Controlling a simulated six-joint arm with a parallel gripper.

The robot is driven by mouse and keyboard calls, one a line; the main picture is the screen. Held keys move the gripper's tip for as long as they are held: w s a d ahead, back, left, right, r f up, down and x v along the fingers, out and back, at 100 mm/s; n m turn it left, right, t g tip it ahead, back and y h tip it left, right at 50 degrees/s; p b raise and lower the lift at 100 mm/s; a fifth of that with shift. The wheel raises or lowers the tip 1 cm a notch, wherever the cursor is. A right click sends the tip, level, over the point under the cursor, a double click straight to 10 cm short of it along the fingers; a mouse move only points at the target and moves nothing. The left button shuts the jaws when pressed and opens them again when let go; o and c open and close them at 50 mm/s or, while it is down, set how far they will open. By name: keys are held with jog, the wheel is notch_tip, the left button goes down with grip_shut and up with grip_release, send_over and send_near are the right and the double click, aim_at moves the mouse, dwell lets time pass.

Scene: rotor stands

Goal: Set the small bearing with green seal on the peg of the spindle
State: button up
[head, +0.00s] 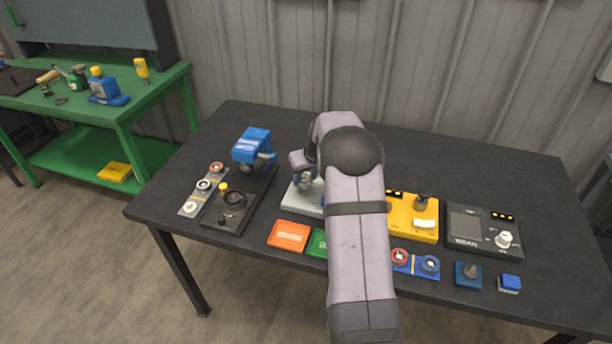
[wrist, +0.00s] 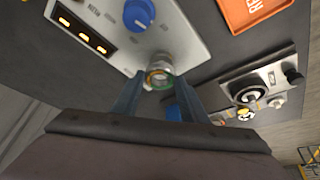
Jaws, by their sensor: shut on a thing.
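My gripper (wrist: 158,88) is shut on the small bearing, whose green seal (wrist: 166,82) shows between the fingertips in the wrist view. A metal post with a brassy ring (wrist: 157,72), seemingly the spindle's peg, stands right by the bearing, at the edge of a light grey unit (wrist: 187,50). I cannot tell whether the bearing is around the peg or only in front of it. In the head view the light grey unit (head: 296,203) is partly hidden by my arm, and the bearing cannot be made out there.
The grey unit carries a blue knob (wrist: 139,13) and lit lamps. An orange tray (head: 289,236) and a green tray (head: 317,243) lie in front. A dark stand (head: 222,214) is at left; a yellow unit (head: 412,217) and a dark panel unit (head: 482,232) are at right.

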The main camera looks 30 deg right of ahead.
jog(key=shift+f+b, duration=1)
jog(key=shift+f, duration=0.1)
dwell(1.5)
dwell(0.3)
jog(key=o, duration=1.7)
jog(key=shift+c, duration=0.2)
jog(key=shift+r, duration=0.1)
notch_tip(320, 180, up, 8)
jog(key=p, duration=0.5)
